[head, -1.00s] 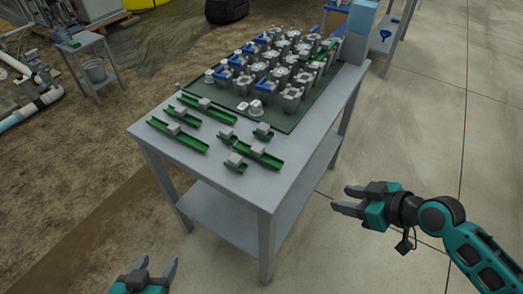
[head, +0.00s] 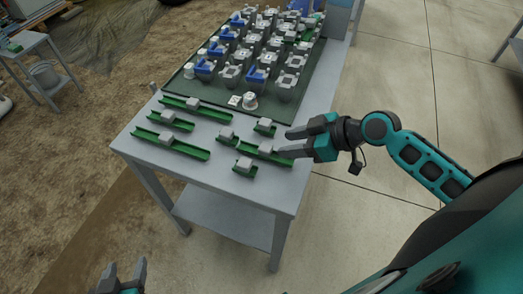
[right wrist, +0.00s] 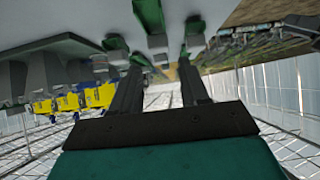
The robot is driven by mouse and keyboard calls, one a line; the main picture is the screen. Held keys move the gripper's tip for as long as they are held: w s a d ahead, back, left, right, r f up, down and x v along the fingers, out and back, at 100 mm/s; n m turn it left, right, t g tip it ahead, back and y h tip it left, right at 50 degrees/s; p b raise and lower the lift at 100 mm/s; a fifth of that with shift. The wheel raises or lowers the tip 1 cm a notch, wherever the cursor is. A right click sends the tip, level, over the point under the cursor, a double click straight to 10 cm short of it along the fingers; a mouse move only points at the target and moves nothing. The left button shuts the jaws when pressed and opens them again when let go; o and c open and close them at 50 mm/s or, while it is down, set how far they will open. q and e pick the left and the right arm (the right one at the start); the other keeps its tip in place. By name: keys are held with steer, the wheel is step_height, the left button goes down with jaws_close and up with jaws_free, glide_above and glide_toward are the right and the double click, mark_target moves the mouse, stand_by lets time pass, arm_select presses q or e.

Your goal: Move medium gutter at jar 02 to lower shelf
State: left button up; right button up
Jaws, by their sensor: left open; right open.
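Green gutters with grey blocks lie on the grey table's near part: long ones (head: 172,144) (head: 196,108), a medium-length one (head: 262,153), and shorter ones (head: 243,168). Another green gutter (head: 303,33) lies among the jars at the far right; I cannot read jar labels, so I cannot tell which is jar 02. The lower shelf (head: 222,217) under the table is bare where visible. My right gripper (head: 290,143) is open and empty, at the table's right edge beside the medium-length gutter. My left gripper (head: 125,268) is open, low in front of the table.
Rows of grey jars (head: 232,75), some with blue gutters, fill the dark green mat (head: 190,84) behind the loose gutters. A small white-topped item (head: 250,101) stands at the mat's near edge. Floor on the right is clear.

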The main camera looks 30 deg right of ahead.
mark_target(267, 147)
steer(key=x, duration=1)
steer(key=shift+w+f+b, duration=0.1)
steer(key=shift+f+b, duration=0.1)
steer(key=shift+b, duration=0.15)
steer(key=shift+c, duration=0.3)
steer(key=c, duration=0.7)
steer(key=shift+r, duration=0.15)
